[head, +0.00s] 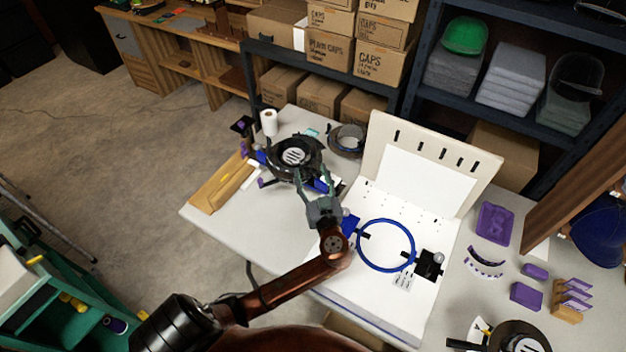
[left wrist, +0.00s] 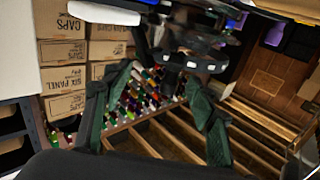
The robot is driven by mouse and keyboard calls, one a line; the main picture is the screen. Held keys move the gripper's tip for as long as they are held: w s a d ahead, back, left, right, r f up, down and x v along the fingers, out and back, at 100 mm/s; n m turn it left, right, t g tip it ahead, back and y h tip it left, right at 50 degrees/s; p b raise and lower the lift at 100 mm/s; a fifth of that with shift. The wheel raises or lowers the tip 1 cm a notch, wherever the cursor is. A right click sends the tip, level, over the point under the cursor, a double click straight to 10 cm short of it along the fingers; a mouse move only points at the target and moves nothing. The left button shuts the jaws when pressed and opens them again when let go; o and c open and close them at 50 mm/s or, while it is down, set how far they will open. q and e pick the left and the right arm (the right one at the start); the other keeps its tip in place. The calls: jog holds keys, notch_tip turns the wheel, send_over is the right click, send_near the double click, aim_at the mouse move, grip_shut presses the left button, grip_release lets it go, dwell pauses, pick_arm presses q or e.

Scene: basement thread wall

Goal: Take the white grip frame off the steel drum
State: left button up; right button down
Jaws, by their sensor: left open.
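A white slatted piece (head: 294,156), which looks like the grip frame, sits in the middle of a dark round body (head: 312,168) at the table's back left. I take that body for the steel drum, but cannot be sure. My left gripper (head: 316,180) is open and empty at its near right side, fingers pointing towards it. In the left wrist view a dark round part (left wrist: 190,62) shows just beyond and above the open fingers (left wrist: 165,100). I cannot tell whether they touch it. My right gripper is not in view.
A white board with a blue hoop (head: 386,245) lies right of my left arm, an upright slotted panel (head: 433,160) behind it. Purple parts (head: 495,223) lie at right.

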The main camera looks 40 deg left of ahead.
pick_arm(q)
jog(key=shift+c, duration=0.3)
jog(key=shift+a, duration=0.1)
grip_shut()
dwell(0.5)
